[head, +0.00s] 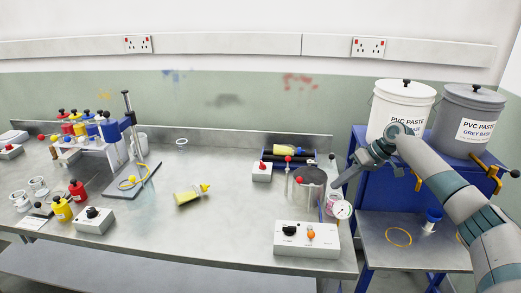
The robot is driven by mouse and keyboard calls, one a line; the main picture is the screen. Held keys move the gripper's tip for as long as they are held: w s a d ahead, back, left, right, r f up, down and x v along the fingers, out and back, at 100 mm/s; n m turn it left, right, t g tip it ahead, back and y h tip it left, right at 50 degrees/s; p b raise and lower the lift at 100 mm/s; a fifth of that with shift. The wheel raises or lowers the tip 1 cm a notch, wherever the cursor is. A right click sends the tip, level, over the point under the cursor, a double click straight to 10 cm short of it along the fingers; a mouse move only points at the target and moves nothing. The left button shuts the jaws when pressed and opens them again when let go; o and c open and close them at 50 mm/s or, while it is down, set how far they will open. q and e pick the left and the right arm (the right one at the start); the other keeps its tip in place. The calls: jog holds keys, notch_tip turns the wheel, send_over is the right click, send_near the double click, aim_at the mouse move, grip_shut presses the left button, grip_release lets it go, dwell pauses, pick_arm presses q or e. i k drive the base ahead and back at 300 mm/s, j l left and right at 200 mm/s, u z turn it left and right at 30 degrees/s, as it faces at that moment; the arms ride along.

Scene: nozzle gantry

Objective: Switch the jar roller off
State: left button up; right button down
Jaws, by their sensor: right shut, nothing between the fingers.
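What looks like the jar roller (310,157) is a low dark and blue unit at the back of the bench, with a yellow bottle (282,150) lying on it. In front of its left end is a small white box (262,174) with a red switch knob (262,165); the knob's setting is too small to read. My right gripper (335,185) reaches in from the right, shut and empty. Its tips are beside the metal pot, to the right of the roller and white box, apart from both. My left gripper is out of view.
A metal pot (308,187) with a red-knobbed lever stands in front of the roller. A larger control box (307,239) with black and orange knobs is at the front edge. White and grey paste buckets (401,105) stand at right.

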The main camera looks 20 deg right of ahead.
aim_at(262, 166)
jog(key=i, duration=1)
